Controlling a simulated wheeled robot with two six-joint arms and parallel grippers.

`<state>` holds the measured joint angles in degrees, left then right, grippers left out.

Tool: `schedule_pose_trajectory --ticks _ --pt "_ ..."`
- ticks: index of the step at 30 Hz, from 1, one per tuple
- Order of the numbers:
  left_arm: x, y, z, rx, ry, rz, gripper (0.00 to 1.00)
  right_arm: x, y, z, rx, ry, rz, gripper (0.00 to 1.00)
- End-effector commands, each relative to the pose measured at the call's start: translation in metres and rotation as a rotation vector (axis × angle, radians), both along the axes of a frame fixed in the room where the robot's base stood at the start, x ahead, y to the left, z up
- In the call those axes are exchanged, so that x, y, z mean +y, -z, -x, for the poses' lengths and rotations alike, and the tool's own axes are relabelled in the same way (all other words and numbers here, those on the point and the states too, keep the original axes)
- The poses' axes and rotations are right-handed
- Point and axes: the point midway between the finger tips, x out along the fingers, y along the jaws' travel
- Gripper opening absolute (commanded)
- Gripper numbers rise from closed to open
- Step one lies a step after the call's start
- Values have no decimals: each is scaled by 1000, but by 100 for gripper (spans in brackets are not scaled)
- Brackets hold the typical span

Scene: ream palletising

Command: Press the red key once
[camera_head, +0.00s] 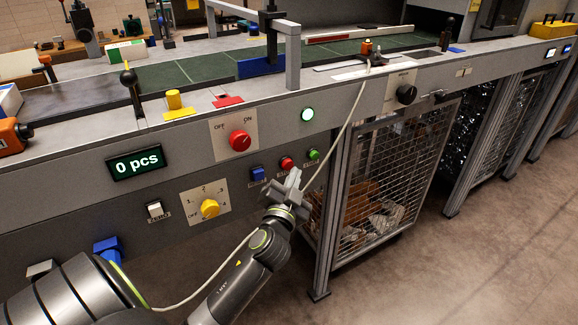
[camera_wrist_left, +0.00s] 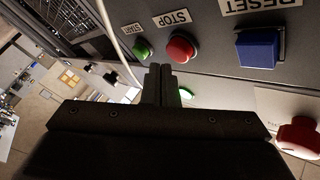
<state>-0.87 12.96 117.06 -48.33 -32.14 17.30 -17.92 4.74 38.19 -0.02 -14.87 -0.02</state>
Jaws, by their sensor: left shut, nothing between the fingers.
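The red key (camera_head: 287,162) is a round push button on the sloping machine front, between a blue key (camera_head: 257,173) and a green key (camera_head: 314,154). In the left wrist view the red key (camera_wrist_left: 181,48) has a STOP label beside it. My left gripper (camera_head: 294,176) is shut and empty, just below the red key in the head view. In the wrist view its fingertips (camera_wrist_left: 161,70) lie close beside the red key, toward the green key's side. I cannot tell whether they touch it. My right gripper is not in view.
A red OFF/ON knob (camera_head: 240,141), a lit green lamp (camera_head: 307,114) and a yellow dial (camera_head: 209,208) are on the same front. The display (camera_head: 136,163) reads 0 pcs. A pale cable (camera_head: 346,130) hangs near my gripper. A mesh cage (camera_head: 385,180) stands at right.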

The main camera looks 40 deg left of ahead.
Motion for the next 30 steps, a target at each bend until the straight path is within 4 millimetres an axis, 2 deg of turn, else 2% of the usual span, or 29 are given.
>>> schedule_pose_trajectory --ticks 20,30 --pt "0 0 0 0 0 0 0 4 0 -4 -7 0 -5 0" --pt "8 0 -3 0 0 0 0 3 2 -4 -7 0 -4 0"
